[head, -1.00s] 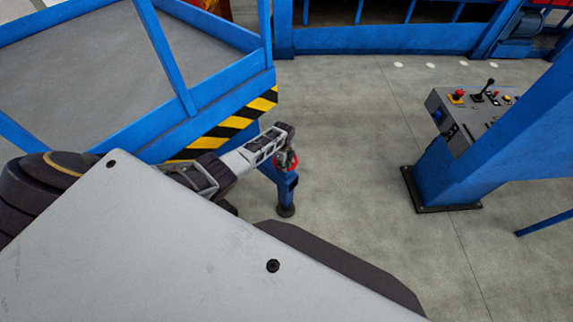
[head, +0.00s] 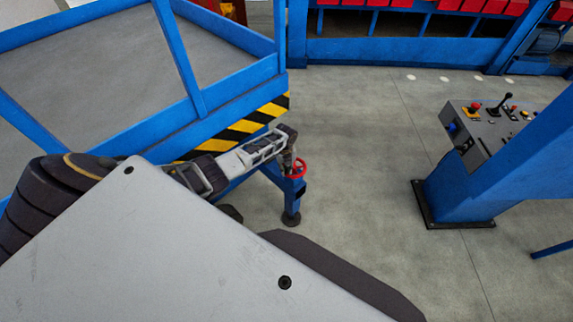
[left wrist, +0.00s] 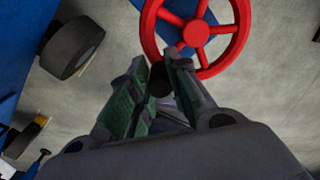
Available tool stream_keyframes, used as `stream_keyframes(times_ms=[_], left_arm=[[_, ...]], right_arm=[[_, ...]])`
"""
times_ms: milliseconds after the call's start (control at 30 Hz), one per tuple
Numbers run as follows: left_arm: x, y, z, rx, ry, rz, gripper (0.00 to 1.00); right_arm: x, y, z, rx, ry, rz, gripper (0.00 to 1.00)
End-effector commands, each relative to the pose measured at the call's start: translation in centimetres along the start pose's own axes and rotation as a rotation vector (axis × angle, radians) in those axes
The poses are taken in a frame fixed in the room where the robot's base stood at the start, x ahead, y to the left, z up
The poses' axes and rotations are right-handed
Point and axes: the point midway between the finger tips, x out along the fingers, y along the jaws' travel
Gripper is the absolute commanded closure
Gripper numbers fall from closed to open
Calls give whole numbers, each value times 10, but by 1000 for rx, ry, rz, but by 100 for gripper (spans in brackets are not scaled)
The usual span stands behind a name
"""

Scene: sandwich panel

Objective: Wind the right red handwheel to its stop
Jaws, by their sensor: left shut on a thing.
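The red handwheel (head: 305,168) sits on the blue leg at the near corner of the blue platform in the head view. In the left wrist view the red handwheel (left wrist: 196,33) fills the top middle, with its hub and spokes showing. My left gripper (head: 291,163) reaches the wheel's left side. In the left wrist view the fingers of my left gripper (left wrist: 166,66) are close together at the lower left of the rim, shut on the wheel. The exact grip point is partly hidden by the fingers. My right gripper is not in view.
The blue platform (head: 215,122) with railings and a striped edge stands left. A control console (head: 487,125) on a blue pedestal stands right. Grey floor between them is clear. A dark caster wheel (left wrist: 70,47) is at upper left in the wrist view.

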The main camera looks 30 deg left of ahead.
Motion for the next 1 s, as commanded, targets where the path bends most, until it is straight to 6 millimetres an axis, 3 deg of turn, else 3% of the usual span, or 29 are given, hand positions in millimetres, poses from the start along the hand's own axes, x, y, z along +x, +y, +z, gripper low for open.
stream_keyframes(times_ms=[433, 467, 633, 1000], left_arm=[[-1, 1, 2, 12, -3, 1, 100], [-1, 1, 2, 12, -3, 1, 80], [-1, 1, 2, 12, -2, 1, 59], [-1, 0, 1, 12, -1, 0, 58]], right_arm=[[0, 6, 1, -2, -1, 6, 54], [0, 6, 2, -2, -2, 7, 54], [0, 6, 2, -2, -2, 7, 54], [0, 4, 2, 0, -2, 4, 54]])
